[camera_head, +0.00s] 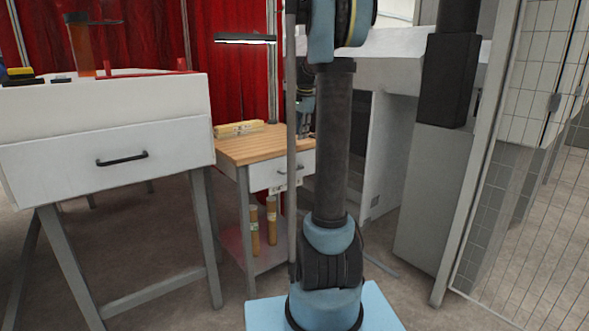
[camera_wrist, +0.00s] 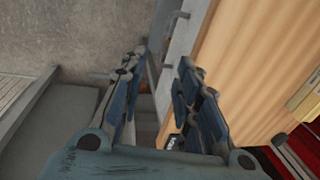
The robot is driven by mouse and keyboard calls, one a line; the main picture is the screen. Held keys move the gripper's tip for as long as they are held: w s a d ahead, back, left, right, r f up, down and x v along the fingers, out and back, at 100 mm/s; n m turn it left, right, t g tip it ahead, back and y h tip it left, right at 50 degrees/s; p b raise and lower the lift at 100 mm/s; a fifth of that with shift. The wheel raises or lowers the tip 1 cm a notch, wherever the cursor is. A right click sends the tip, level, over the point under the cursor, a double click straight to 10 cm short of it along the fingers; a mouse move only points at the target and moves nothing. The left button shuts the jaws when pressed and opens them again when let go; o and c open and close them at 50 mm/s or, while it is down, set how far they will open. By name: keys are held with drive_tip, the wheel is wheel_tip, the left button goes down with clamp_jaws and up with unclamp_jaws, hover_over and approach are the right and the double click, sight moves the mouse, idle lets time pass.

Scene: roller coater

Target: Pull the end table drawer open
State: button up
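The end table (camera_head: 240,147) has a wooden top and a white drawer (camera_head: 268,176) that looks shut in the head view. Its small handle (camera_head: 283,171) is on the drawer front, partly behind my arm. In the wrist view the wooden top (camera_wrist: 240,60) fills the right side, with the pale drawer front along its edge and the handle (camera_wrist: 181,14) projecting left. My gripper (camera_wrist: 163,62) is open, its fingers spread on either side of the drawer-front edge. I cannot tell whether they touch the handle. In the head view my gripper (camera_head: 304,118) is mostly hidden behind my arm.
A larger white table (camera_head: 105,110) with its own drawer and black handle stands at left. A yellow object (camera_head: 238,129) lies on the end table, and cardboard tubes (camera_head: 271,220) stand beneath. A grey cabinet (camera_head: 425,200) is at right. Bare floor lies in front.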

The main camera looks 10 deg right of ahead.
drive_tip(key=w, duration=0.2)
approach(295, 165)
drive_tip(key=s+f, duration=0.1)
drive_tip(key=f, duration=0.1)
drive_tip(key=s+a+f, duration=0.1)
drive_tip(key=f, duration=0.2)
drive_tip(key=s+f, duration=0.1)
drive_tip(key=f, duration=0.2)
drive_tip(key=shift+s+a, duration=0.25)
drive_tip(key=shift+a, duration=0.15)
clamp_jaws()
